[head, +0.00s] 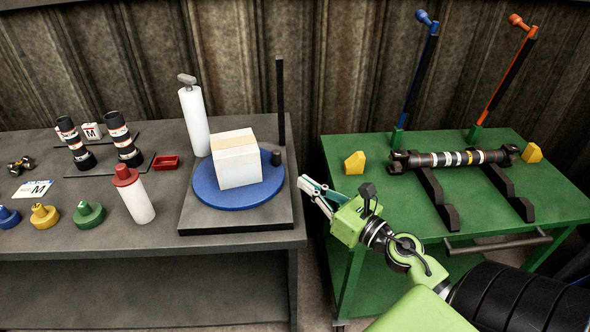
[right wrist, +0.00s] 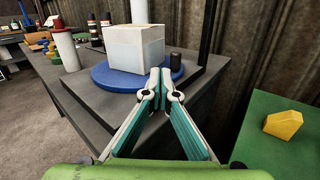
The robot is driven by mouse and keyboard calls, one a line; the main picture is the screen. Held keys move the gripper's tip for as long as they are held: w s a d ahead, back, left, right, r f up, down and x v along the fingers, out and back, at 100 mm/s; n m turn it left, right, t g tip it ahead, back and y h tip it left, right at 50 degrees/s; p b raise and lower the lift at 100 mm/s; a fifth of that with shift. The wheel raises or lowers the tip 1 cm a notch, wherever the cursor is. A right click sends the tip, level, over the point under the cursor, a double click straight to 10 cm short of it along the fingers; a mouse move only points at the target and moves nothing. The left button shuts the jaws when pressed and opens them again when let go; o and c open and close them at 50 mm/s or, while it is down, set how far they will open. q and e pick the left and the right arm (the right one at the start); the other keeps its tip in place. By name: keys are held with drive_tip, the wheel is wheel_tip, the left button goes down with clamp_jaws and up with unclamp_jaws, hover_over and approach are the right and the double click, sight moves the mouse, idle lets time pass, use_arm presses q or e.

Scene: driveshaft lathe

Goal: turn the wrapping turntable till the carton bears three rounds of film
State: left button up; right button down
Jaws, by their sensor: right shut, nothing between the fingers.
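The blue wrapping turntable (head: 209,193) sits on a dark base plate (head: 238,227) at the right end of the grey bench. A white carton (head: 237,170) stands on it, with a pale tan band across its top; I cannot tell how much film it bears. A short dark peg (head: 276,158) stands up at the turntable's right rim. In the right wrist view the carton (right wrist: 134,50), turntable (right wrist: 112,79) and peg (right wrist: 176,62) show ahead of the fingers. My right gripper (head: 303,184) is shut and empty, right of the turntable and apart from the peg. My left gripper is out of view.
A white film roll (head: 195,122) and a black post (head: 281,100) stand behind the turntable. A red-capped white bottle (head: 134,195) stands to its left, near a red tray (head: 165,163). The green table (head: 375,205) at right carries a driveshaft (head: 455,158) on black supports.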

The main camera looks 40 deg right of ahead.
drive_tip(key=s+d+f+h, duration=0.1)
drive_tip(key=s+d, duration=0.2)
drive_tip(key=p, duration=0.4)
approach(280, 156)
drive_tip(key=w, duration=0.6)
drive_tip(key=shift+a+r, duration=0.1)
drive_tip(key=shift+a, duration=0.1)
drive_tip(key=shift+w+a, duration=0.1)
drive_tip(key=shift+w, duration=0.4)
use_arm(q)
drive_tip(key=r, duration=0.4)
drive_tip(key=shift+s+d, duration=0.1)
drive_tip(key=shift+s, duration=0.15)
